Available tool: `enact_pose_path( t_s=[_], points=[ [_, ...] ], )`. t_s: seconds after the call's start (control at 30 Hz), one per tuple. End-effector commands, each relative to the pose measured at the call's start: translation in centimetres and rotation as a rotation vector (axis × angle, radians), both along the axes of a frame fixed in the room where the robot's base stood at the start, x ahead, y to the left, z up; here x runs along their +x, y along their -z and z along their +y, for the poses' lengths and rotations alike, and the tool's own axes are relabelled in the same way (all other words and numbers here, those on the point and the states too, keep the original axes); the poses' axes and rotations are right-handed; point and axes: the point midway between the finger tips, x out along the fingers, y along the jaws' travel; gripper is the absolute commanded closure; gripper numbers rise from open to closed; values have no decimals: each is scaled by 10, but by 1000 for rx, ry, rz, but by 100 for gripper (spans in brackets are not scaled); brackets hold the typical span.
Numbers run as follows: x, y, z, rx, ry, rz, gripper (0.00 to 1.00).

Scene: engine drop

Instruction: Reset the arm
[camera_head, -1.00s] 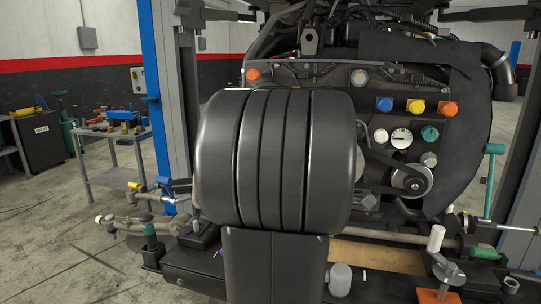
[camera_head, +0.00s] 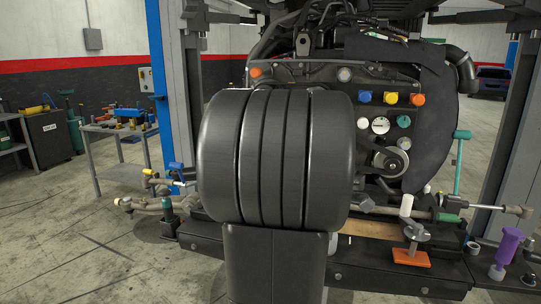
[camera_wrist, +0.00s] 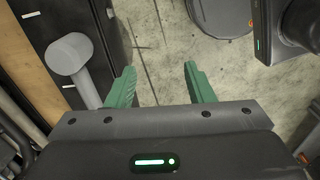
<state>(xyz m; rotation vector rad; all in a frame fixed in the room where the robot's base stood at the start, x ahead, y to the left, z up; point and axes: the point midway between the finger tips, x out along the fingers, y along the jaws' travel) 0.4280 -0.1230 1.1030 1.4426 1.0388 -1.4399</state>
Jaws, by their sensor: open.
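In the wrist view my gripper (camera_wrist: 158,88) shows two green fingers held apart, with nothing between them. Bare concrete floor shows beyond the fingertips. In the head view my own dark arm links fill the middle and hide the fingers, so the gripper is not visible there.
The engine (camera_head: 378,115) with blue, yellow and orange caps stands behind my arm. A blue post (camera_head: 160,100) and a tool table (camera_head: 115,130) are at left. Floor is clear at lower left.

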Motion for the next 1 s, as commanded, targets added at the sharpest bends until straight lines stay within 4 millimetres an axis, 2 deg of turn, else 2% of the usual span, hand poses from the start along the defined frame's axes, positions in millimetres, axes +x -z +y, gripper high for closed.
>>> enact_pose_path(
  t_s=[0.3, 0.5, 1.0],
  points=[
    [6, 49, 14, 0, 129, 4, 52],
    [9, 69, 19, -1, 188, 3, 52],
    [9, 74, 21, 0, 208, 0, 52]
  ],
)
